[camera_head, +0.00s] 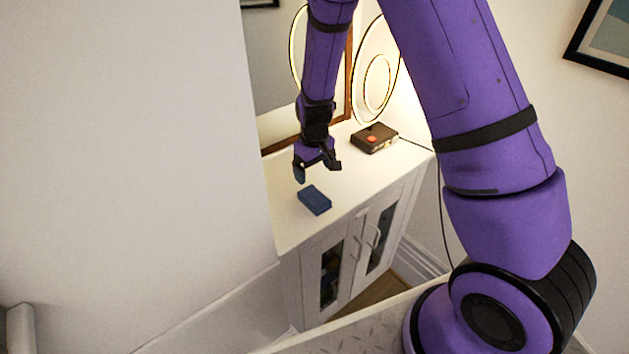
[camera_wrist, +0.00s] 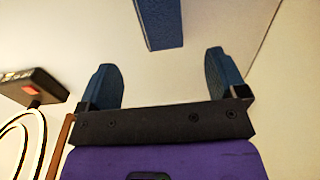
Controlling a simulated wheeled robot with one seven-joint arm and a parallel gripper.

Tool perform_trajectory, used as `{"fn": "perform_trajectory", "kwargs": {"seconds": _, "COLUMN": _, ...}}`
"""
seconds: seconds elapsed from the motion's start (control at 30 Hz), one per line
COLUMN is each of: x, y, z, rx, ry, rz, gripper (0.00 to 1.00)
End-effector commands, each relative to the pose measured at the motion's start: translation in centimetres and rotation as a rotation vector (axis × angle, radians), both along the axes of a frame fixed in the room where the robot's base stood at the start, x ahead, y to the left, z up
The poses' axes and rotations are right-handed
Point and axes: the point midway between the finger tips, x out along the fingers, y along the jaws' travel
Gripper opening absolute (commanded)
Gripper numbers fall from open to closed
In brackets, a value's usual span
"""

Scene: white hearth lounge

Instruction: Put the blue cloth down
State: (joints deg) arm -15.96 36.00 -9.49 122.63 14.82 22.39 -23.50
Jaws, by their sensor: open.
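The blue cloth (camera_head: 314,200) is a small folded dark blue block lying flat on the white cabinet top (camera_head: 290,233), near its left front part. It also shows at the top edge of the wrist view (camera_wrist: 160,22), partly cut off. My gripper (camera_head: 316,172) is open and empty, a little above and behind the cloth. In the wrist view its two blue-padded fingertips (camera_wrist: 168,72) are spread wide, with the cloth beyond them and apart from them.
A dark box with a red button (camera_head: 374,138) sits at the back right of the cabinet, by a glowing ring lamp (camera_head: 376,82). A wood-framed mirror (camera_head: 279,124) stands behind. A wall (camera_head: 130,150) rises on the left. The cabinet top around the cloth is bare.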

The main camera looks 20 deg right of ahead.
Motion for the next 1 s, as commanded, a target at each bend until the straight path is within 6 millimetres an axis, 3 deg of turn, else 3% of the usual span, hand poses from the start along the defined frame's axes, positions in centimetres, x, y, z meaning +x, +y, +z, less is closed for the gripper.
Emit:
{"fn": "perform_trajectory", "kwargs": {"seconds": 0.37, "x": -0.1, "y": 0.0, "z": 1.8, "rx": 0.002, "ry": -0.003, "rz": -0.002, "gripper": 0.91}}
{"fn": "perform_trajectory", "kwargs": {"seconds": 0.47, "x": -0.2, "y": -0.2, "z": 3.4, "rx": 0.012, "ry": -0.016, "rz": -0.012, "gripper": 0.91}}
{"fn": "perform_trajectory", "kwargs": {"seconds": 0.67, "x": -1.7, "y": -0.8, "z": 10.3, "rx": 0.052, "ry": -0.068, "rz": -0.052, "gripper": 0.91}}
{"fn": "perform_trajectory", "kwargs": {"seconds": 1.0, "x": -7.1, "y": -2.6, "z": 21.8, "rx": 0.102, "ry": -0.169, "rz": -0.119, "gripper": 0.91}}
